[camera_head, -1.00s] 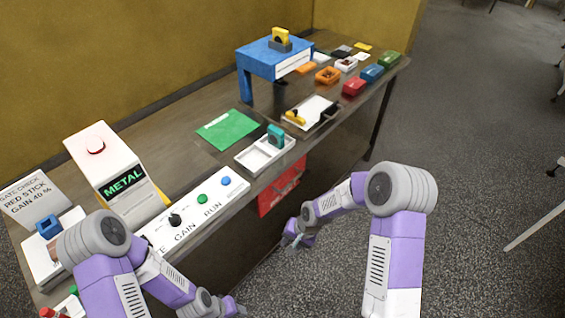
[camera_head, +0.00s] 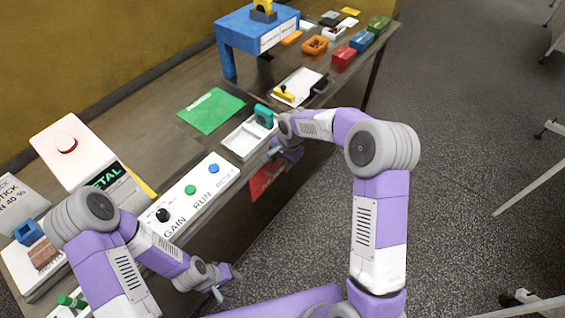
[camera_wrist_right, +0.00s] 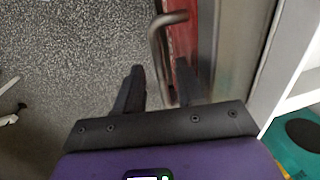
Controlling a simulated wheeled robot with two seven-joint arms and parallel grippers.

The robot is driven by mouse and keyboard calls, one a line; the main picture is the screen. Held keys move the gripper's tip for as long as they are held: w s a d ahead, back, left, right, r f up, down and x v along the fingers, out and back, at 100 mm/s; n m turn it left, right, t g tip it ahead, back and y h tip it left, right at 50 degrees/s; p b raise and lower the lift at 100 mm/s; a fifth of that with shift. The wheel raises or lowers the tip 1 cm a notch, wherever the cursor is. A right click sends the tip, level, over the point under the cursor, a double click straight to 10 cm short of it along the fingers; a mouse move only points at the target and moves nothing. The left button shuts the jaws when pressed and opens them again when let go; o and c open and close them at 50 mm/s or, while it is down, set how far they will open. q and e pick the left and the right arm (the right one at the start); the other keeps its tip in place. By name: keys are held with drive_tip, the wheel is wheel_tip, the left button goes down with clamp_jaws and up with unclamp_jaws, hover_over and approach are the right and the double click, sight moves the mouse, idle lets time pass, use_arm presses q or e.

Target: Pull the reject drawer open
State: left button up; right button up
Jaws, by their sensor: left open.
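The red reject drawer (camera_head: 262,182) sits under the front edge of the bench and looks closed. My right arm covers part of it. In the right wrist view its red front (camera_wrist_right: 183,35) is seen edge-on, with a grey metal bar handle (camera_wrist_right: 157,45). My right gripper (camera_wrist_right: 160,82) is open at the handle, the bar's lower part showing between its fingers; whether they touch it I cannot tell. In the head view my right gripper (camera_head: 272,156) is at the drawer's upper edge. My left gripper (camera_head: 226,284) is open and empty, in front of the bench.
Above the drawer, the bench holds a white tray (camera_head: 243,142) with a teal block (camera_head: 264,116) and a control panel (camera_head: 190,195) with knob and buttons. A green sheet (camera_head: 211,110) and a blue stand (camera_head: 255,32) lie behind.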

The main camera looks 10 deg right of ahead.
drive_tip(key=shift+f, duration=0.15)
drive_tip(key=shift+c, duration=0.5)
clamp_jaws()
